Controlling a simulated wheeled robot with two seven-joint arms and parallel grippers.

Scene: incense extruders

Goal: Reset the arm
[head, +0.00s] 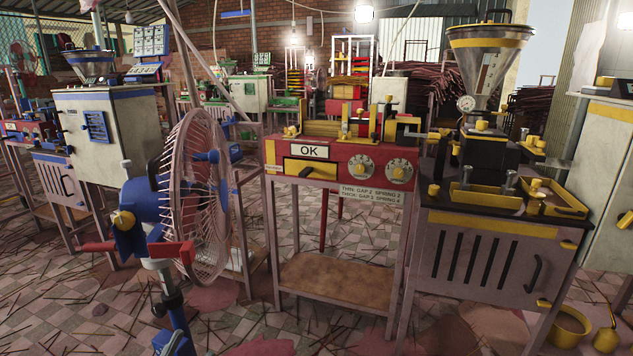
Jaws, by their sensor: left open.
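My left gripper (137,247) is in the left part of the head view, with its arm rising from the bottom edge. Its two red fingers stand wide apart with nothing seen between them. It appears in front of the blue fan motor (148,205); I cannot tell how much gap lies between them. My right gripper is not in view.
A pedestal fan with a pink cage (200,195) stands close by the left gripper. A red extruder bench with an OK sign (310,151) stands mid-view. A hopper machine (485,240) stands right, a white cabinet machine (105,130) left. Sticks litter the tiled floor.

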